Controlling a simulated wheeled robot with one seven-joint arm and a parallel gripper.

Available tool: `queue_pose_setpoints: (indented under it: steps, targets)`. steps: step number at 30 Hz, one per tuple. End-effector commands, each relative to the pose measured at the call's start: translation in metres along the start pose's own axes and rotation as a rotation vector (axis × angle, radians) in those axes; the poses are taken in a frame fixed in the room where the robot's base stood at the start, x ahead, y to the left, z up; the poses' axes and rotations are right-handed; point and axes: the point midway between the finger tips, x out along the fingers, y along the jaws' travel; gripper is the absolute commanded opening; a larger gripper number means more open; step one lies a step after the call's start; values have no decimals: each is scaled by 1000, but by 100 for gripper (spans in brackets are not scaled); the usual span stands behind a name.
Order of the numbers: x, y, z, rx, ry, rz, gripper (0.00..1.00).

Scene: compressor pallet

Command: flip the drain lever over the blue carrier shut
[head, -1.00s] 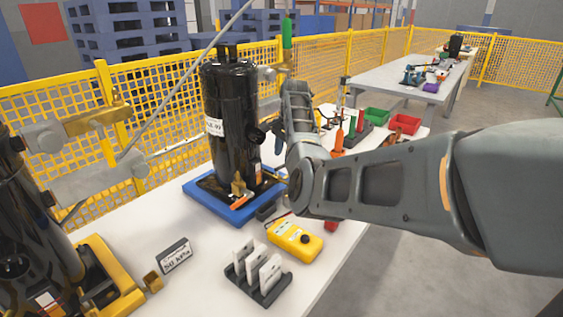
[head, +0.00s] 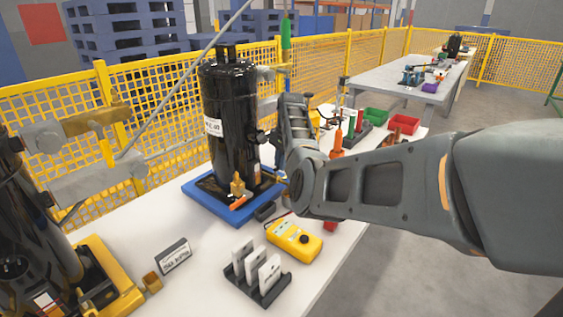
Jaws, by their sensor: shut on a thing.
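The blue carrier (head: 203,204) lies on the white table under a black upright compressor (head: 229,120). A small brass valve (head: 238,184) stands at the foot of the compressor, over the front of the carrier. An orange lever (head: 238,203) sits low on this valve and lies roughly flat, slanting up to the right. My arm comes in from the right and its bent links stand just right of the compressor. My gripper is hidden behind these links, so I cannot see its jaws or their distance from the lever.
A yellow meter (head: 295,240), a rack of white cards (head: 257,272) and a small sign (head: 174,255) are in front of the carrier. A second compressor on a yellow carrier (head: 111,291) is at the left. Red (head: 404,124) and green (head: 375,117) bins stand behind my arm.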

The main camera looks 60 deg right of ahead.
Motion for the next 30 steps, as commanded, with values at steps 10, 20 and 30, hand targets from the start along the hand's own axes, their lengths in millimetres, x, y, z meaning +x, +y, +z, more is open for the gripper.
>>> queue_pose_setpoints:
  steps: [10,20,30]
  targets:
    - [0,0,-1,-25,-5,1,0]
    - [0,-4,-1,-129,-25,-1,0]
    - [0,-4,-1,-128,-25,-1,32]
